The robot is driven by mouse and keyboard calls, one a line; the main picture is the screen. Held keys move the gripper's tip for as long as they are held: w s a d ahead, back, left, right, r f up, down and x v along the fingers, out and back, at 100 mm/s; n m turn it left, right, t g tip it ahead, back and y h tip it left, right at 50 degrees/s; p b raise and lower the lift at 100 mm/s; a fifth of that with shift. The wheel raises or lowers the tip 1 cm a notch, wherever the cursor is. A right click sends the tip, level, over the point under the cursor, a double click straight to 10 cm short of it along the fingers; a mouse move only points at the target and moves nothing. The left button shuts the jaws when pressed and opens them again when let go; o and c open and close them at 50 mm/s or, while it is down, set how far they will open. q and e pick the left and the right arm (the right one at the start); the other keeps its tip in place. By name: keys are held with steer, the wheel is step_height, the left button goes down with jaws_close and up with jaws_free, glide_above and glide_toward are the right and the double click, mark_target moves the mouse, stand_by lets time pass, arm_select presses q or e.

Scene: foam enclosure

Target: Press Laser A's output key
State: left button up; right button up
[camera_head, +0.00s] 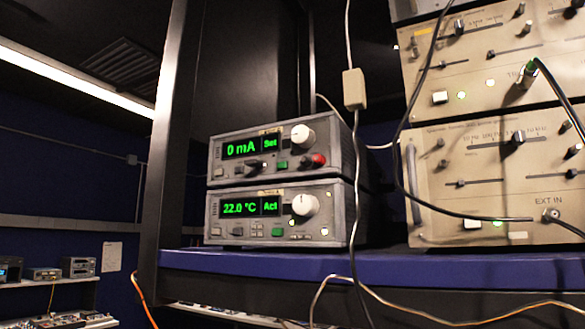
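Two stacked grey instruments stand on a blue shelf. The upper unit (216,152) shows "0 mA" and "Set" in green on its display (251,147). It has a white knob (302,136), a red knob (318,159), a dark knob (255,165) and a green button (282,165). The lower unit (216,226) shows "22.0 °C" and "Act", with a white knob (305,204) and a green button (277,232). Small labels above the displays are too small to read, so I cannot tell which is Laser A or which control is its output key. Neither gripper shows.
Beige instruments (480,130) with sliders and cables stand at the right. A dark post (165,150) rises left of the stack. Cables (351,240) hang across the blue shelf edge (400,268). More devices (78,267) sit on a far-left shelf.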

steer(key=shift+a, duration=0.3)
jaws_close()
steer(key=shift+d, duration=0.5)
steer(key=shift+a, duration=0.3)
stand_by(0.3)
